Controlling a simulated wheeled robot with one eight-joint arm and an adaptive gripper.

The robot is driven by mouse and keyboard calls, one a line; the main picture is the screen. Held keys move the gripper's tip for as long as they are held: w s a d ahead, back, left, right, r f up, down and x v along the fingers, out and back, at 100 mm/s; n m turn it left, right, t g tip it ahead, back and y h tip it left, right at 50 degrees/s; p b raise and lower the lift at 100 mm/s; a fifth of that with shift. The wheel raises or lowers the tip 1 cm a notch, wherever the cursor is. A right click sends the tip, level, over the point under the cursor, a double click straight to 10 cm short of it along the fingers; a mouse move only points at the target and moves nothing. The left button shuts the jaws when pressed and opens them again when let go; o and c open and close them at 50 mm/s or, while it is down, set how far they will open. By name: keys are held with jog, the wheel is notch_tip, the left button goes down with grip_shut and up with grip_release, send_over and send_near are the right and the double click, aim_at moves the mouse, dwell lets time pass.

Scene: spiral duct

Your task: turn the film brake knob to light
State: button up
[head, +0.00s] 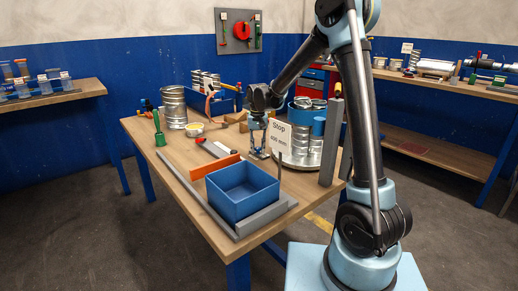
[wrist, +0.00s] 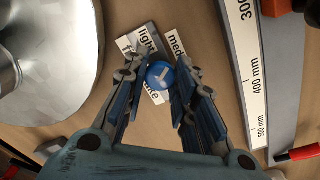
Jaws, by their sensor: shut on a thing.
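The film brake knob (wrist: 160,75) is a small round blue knob with a white pointer mark, seen in the wrist view. White labels lie around it; one reads "light" (wrist: 145,38), one to its right begins "mec" or "med" (wrist: 177,45), and others are partly covered. My gripper (wrist: 160,82) is around the knob with a finger on each side, shut on it. The knob itself is too small to make out there.
A grey ruler strip (wrist: 250,75) lies to the right in the wrist view, and a shiny metal piece (wrist: 50,60) is at left. In the head view a blue bin (head: 242,190) stands in front, and metal ducts (head: 301,142) stand close right of my gripper.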

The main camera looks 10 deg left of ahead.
aim_at(258, 148)
jog(key=n, duration=0.5)
jog(key=shift+n, duration=0.3)
jog(key=n, duration=0.5)
dwell(0.4)
jog(key=o, duration=1.1)
notch_tip(258, 148, up, 12)
jog(key=shift+w+f, duration=0.1)
